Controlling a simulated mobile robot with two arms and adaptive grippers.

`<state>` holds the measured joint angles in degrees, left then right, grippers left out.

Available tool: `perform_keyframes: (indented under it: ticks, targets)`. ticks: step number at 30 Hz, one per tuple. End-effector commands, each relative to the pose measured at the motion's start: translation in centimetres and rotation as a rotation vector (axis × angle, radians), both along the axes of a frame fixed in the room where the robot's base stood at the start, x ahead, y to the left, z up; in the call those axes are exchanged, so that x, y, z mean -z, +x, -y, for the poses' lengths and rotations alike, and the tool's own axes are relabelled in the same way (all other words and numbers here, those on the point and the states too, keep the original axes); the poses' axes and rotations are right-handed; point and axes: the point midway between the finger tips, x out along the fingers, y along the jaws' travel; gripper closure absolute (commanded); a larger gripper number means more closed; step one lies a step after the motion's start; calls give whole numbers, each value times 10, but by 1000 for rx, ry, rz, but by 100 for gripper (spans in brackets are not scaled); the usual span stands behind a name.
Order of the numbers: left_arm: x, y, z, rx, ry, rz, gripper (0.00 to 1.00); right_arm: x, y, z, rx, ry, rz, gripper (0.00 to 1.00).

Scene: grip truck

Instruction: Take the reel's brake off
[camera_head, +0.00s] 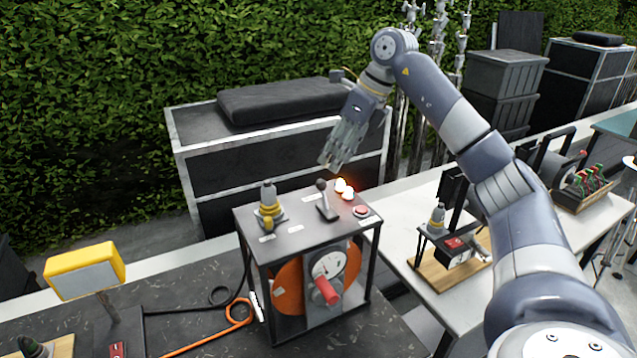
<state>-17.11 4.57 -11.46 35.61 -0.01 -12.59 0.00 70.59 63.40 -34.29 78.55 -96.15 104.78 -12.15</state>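The reel (290,290) is an orange drum in a black frame with a grey top plate. A lever with a dark round knob (321,185) stands on the top plate, leaning up and left. A grey and yellow fitting (269,206) stands at the plate's left. A red handle (326,291) and a round dial are on the front. My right gripper (334,163) points down above the lever, apart from it, and looks open and empty. My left gripper is out of view.
A yellow-framed box (86,270) on a post stands at the left. An orange cable (215,327) lies on the dark table. A dark case (280,160) is behind the reel. A white table (440,215) with a wooden-based device is to the right.

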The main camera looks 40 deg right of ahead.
Motion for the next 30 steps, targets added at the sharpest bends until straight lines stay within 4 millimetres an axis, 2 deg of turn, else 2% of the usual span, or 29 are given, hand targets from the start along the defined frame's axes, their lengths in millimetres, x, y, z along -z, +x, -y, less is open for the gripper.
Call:
perform_keyframes:
  ticks: [12,16,21,29,30]
  targets:
    - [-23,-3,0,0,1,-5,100,63,21,-18,-2,1,-3,60]
    - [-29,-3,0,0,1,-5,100,78,27,-23,-3,2,-1,60]
    - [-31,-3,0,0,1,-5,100,88,30,-24,-2,1,2,60]
    - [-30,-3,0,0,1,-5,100,89,30,-25,-2,1,3,60]
    - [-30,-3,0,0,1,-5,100,89,30,-25,-2,2,3,67]
